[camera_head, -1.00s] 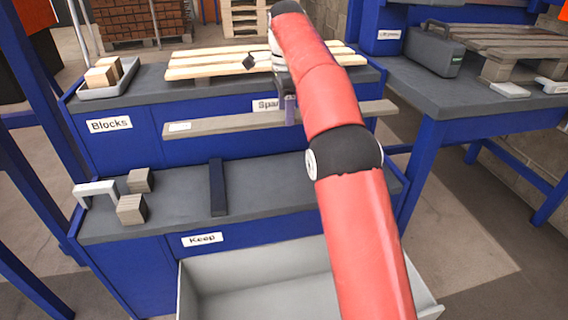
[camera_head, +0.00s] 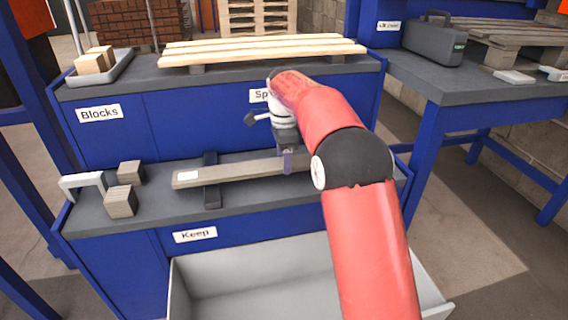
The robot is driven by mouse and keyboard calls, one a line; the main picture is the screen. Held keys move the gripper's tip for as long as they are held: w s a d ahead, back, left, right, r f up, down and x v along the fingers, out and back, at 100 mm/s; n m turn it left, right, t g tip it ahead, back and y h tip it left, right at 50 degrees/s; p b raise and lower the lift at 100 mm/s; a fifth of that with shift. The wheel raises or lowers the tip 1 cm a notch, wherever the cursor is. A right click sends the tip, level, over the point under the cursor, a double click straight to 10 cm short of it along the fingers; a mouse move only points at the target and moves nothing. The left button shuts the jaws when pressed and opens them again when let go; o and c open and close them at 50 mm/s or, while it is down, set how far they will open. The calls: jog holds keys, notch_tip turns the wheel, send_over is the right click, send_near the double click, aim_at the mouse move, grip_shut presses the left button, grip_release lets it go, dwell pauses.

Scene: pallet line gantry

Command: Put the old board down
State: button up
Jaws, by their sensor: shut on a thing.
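The old board (camera_head: 245,169) is a long grey-brown plank with a white label near its left end. It lies level over the lower grey shelf (camera_head: 120,233) marked Keep, crossing above a dark strip (camera_head: 212,197). I cannot tell whether it touches the strip or hovers just over it. My gripper (camera_head: 290,161) is shut on the board, right of the strip. My red arm hides part of the board's right side.
Two wooden blocks (camera_head: 121,202) and a white handle-like bracket (camera_head: 82,184) sit left of the board. Pale new boards (camera_head: 262,48) lie on the upper shelf behind. An open grey bin (camera_head: 250,275) is in front. A dark case (camera_head: 425,42) stands on the right bench.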

jog(key=shift+f, duration=0.5)
jog(key=shift+f, duration=0.15)
jog(key=o, duration=1.2)
jog(key=shift+o, duration=0.2)
notch_tip(320, 180, up, 12)
jog(key=p, duration=0.3)
jog(key=shift+r, duration=0.2)
